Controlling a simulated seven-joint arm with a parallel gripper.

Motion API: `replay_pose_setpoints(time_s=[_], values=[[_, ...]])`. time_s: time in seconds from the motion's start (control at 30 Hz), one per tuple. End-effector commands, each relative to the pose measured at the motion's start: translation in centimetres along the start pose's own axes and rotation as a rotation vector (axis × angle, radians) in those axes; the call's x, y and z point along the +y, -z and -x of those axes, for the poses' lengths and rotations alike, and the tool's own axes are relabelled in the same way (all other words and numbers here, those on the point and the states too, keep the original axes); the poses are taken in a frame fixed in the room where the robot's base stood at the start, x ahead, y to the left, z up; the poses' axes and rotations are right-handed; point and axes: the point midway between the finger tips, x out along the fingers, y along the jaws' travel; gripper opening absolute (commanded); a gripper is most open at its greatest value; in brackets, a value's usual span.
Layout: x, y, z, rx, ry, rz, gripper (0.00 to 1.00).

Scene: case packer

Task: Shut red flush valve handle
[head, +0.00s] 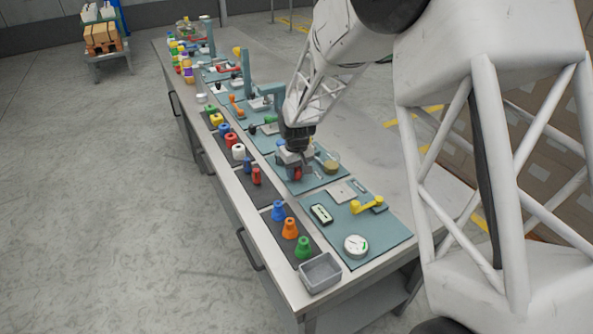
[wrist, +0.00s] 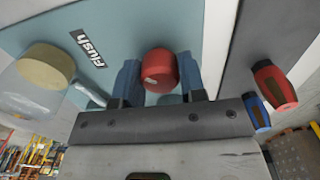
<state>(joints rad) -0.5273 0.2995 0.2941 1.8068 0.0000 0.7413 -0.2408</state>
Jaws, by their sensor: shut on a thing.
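The red flush valve handle (wrist: 159,70) is a rounded red piece in the wrist view, close to a label reading "flush" (wrist: 88,48). My gripper (wrist: 158,82) has its two blue fingers on either side of the red handle and is shut on it. In the head view my gripper (head: 294,160) reaches down to the teal panel at the middle of the bench, and the red handle (head: 297,174) shows just below it. The valve body under the handle is mostly hidden.
A tan-capped clear jar (wrist: 46,68) stands beside the label. Red and blue pegs (wrist: 275,84) stand on the dark strip to the other side. In the head view, a yellow handle (head: 367,206), a white gauge (head: 356,245) and a grey bin (head: 320,273) lie nearer the bench's front end.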

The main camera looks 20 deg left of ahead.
Motion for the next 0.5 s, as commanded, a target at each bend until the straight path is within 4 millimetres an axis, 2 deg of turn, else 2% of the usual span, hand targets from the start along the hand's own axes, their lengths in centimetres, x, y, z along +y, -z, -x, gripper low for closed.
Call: replay_pose_setpoints(time_s=[0.5], values=[[0.0, 0.06, 0.08, 0.001, -0.001, 0.487, 0.14]])
